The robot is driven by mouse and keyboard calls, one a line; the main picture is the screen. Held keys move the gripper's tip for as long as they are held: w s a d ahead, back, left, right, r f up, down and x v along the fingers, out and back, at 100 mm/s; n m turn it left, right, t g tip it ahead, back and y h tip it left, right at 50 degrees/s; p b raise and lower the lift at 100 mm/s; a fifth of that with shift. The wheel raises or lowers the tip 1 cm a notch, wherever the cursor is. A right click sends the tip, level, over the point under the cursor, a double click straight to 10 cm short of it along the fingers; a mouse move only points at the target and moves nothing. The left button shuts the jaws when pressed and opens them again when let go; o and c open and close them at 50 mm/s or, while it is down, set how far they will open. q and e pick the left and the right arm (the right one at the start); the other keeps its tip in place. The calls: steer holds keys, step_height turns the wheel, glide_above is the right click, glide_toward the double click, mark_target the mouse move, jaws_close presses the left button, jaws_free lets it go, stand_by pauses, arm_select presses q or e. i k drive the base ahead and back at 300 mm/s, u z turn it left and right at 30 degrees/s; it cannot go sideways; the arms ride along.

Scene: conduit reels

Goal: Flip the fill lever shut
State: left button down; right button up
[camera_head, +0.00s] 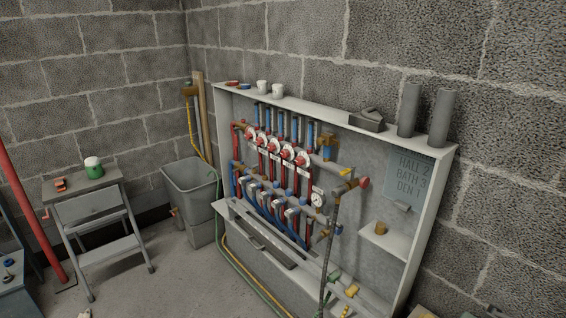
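A pipe manifold (275,175) with red and blue pipes and several round red-and-white dials is mounted inside an open pale cabinet (436,185). A small yellow lever-like piece (346,172) sits at the manifold's right end, close to a red knob (364,183). Lower down are a green-yellow fitting (334,276) and a yellow fitting (351,291) near the cabinet's bottom right. I cannot tell which of these is the fill lever, or its position. A round gauge (317,200) is below the dials. Neither gripper can be made out in the head view.
A grey bin (190,187) stands left of the cabinet, with a green hose (222,235) beside it. A step stool (95,215) holds a green-and-white container (93,168). Two grey cylinders (425,115) and white cups stand on the cabinet top. Floor (175,285) between stool and cabinet is clear.

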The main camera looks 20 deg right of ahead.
mark_target(348, 171)
steer(key=z, duration=0.15)
steer(key=i, duration=0.85)
steer(key=z, duration=0.8)
steer(key=i, duration=0.4)
steer(key=z, duration=0.45)
